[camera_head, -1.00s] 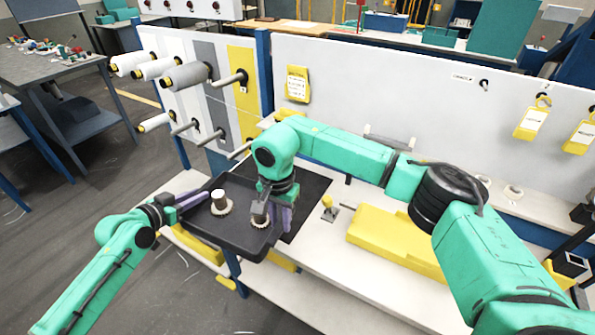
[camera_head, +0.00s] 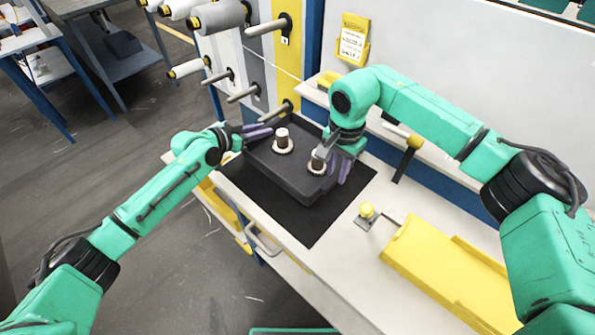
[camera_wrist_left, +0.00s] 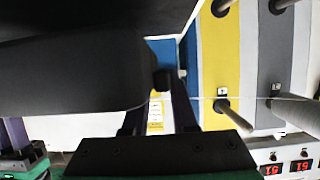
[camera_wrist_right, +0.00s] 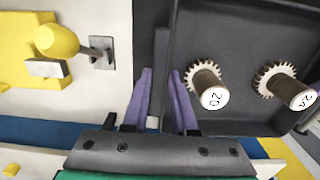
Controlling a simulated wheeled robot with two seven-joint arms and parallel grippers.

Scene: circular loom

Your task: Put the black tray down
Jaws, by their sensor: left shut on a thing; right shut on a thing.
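The black tray (camera_head: 281,176) is over the black mat (camera_head: 318,222) on the white bench; I cannot tell whether it touches the mat. It holds two toothed-base spools, one (camera_head: 283,141) near its left side and one (camera_head: 317,162) near its right. My left gripper (camera_head: 258,133) is shut on the tray's left edge. In the left wrist view the tray (camera_wrist_left: 70,75) fills the upper left and hides much. My right gripper (camera_head: 341,170) is shut on the tray's right edge. In the right wrist view its purple fingers (camera_wrist_right: 162,90) straddle the tray's wall (camera_wrist_right: 161,60).
A yellow-knobbed metal piece (camera_head: 366,211) and a yellow fixture (camera_head: 440,270) stand on the bench right of the mat. A rack with grey rollers (camera_head: 215,18) and pegs rises behind the tray. A yellow-handled tool (camera_head: 405,140) is behind right.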

